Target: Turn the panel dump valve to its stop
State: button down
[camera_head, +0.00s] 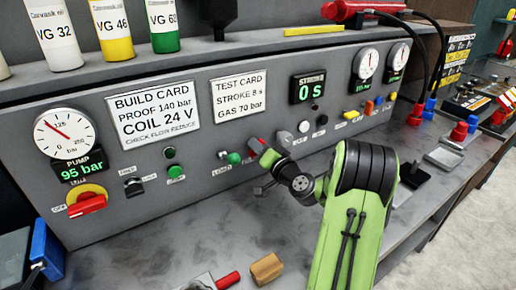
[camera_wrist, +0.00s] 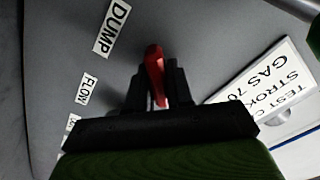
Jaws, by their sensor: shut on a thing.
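The dump valve has a red lever handle (camera_wrist: 154,66) on the grey panel, near a white "DUMP" label (camera_wrist: 113,27) in the wrist view. My gripper (camera_wrist: 155,82) is shut on this handle, with one dark finger on each side of it. The handle's free part shows beyond the fingers; its lower part and the valve body are hidden by the fingers and palm. In the head view, the red handle (camera_head: 256,144) shows just beside my dark gripper (camera_head: 266,155), in the middle of the panel.
The test card (camera_head: 239,97) and build card (camera_head: 151,118) sit on the panel above and left. A wooden block (camera_head: 266,269) and a red-handled tool (camera_head: 228,280) lie on the bench below.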

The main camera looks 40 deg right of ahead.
jog(key=m+p, duration=0.1)
jog(key=m, duration=0.4)
jog(key=shift+d+f+m, duration=0.1)
jog(key=shift+m, duration=0.2)
jog(key=shift+f+m+p, duration=0.1)
jog(key=shift+m+p, duration=0.55)
jog(key=shift+m, duration=0.95)
jog(key=shift+f, duration=0.1)
jog(key=c, duration=1.1)
grip_release()
jog(key=s+b, duration=0.4)
jog(key=s, duration=1.1)
jog(key=shift+s+a, duration=0.4)
jog(key=shift+a, duration=0.05)
